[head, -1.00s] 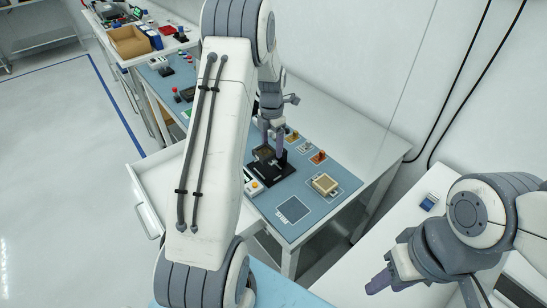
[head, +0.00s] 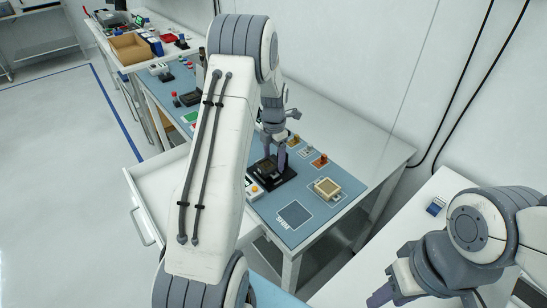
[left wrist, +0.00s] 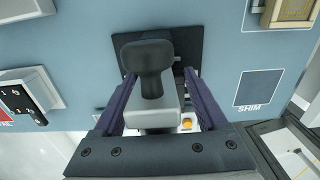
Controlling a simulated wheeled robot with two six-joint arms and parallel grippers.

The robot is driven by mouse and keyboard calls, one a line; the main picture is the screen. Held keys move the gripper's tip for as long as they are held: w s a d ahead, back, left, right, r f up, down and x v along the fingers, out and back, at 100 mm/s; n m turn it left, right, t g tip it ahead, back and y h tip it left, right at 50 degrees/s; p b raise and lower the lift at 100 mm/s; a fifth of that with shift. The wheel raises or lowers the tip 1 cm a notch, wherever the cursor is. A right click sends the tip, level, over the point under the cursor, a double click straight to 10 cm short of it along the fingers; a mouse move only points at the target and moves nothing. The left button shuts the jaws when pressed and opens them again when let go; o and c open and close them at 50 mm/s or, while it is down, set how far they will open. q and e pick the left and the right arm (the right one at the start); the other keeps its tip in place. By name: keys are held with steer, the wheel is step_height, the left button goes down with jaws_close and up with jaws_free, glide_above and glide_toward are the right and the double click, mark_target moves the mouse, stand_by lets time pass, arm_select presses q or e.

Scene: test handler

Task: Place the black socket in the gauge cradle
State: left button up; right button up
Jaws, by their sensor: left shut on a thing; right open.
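My right gripper (head: 380,296) is open and empty at lower right, away from the mat.
A tan-topped block (head: 327,188) and an outlined SHIM area (head: 295,214) lie right of the fixture. Small orange-and-grey parts (head: 319,161) stand behind it. A white box with an orange button (head: 254,190) is close on the left. An open drawer (head: 150,205) juts out front.

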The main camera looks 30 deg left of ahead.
arm_select(q)
steer(key=shift+s+f, duration=0.1)
steer(key=shift+f, duration=0.3)
steer(key=o, duration=1.4)
steer(key=shift+d+f, duration=0.1)
steer(key=shift+r, duration=0.5)
step_height(320, 180, up, 13)
steer(key=p, duration=1)
steer(key=s+d+r+m, duration=0.2)
steer(key=d+r+m, duration=0.1)
steer(key=d+m, duration=0.35)
steer(key=s+d+r+m, duration=0.1)
steer(key=d+r+m, duration=0.2)
steer(key=d+m, duration=0.35)
steer(key=s+d+r+m, duration=0.3)
steer(key=s+d+m, duration=0.4)
steer(key=s+d, duration=0.1)
steer(key=s+d+r+m, duration=0.3)
steer(key=s+d+m, duration=0.4)
steer(key=m, duration=0.1)
steer(key=s+d+m+h, duration=0.1)
steer(key=s+m, duration=1)
steer(key=s, duration=0.1)
steer(key=shift+d+f+m, duration=0.25)
steer(key=shift+d+m, duration=0.05)
steer(key=shift+d, duration=0.05)
